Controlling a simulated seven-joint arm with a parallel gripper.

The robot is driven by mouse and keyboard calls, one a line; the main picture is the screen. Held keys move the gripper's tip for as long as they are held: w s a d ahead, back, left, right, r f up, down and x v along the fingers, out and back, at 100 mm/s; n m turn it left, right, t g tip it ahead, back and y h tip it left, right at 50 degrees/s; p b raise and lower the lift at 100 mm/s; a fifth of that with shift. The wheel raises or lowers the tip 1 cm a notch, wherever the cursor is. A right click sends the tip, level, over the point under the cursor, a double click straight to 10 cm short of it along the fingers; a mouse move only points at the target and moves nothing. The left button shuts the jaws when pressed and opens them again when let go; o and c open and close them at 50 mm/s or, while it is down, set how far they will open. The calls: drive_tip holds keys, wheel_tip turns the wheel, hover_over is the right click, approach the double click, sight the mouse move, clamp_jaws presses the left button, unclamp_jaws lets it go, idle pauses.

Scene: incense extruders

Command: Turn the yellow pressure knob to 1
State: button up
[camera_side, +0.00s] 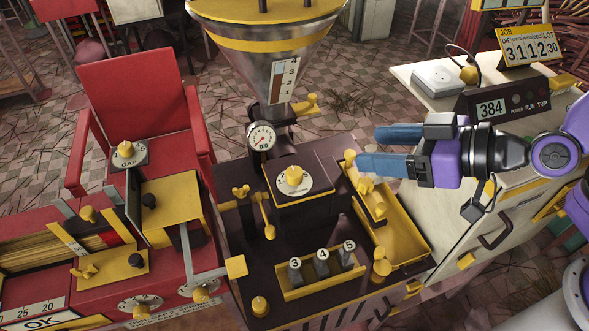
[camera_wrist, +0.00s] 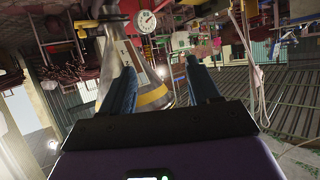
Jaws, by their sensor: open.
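A yellow knob (camera_side: 294,175) sits on a pale numbered dial plate (camera_side: 312,186) on top of a dark box in the middle of the machine. Digits show at the plate's left edge, but I cannot read the knob's setting or find a 1 there. My gripper (camera_side: 367,148) is open and empty. It points left, to the right of the knob and apart from it, with its blue fingers spread. In the wrist view, my gripper (camera_wrist: 160,65) shows both fingers with nothing held between them. I cannot make out the knob in that view.
A metal hopper (camera_side: 275,60) and a round gauge (camera_side: 262,137) stand behind the knob. Levers marked 3, 4 and 5 (camera_side: 322,262) are in front. A yellow tray (camera_side: 403,238) lies right of the box. A GAP knob (camera_side: 125,149) is at left.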

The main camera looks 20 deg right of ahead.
drive_tip(key=w+t, duration=0.1)
approach(295, 171)
drive_tip(key=shift+h, duration=0.4)
drive_tip(key=shift+a+x, duration=0.25)
drive_tip(key=shift+x, duration=4.85)
drive_tip(key=shift+s+r, duration=0.1)
drive_tip(key=shift+r, duration=0.1)
drive_tip(key=c, duration=1)
drive_tip(key=shift+o, duration=0.2)
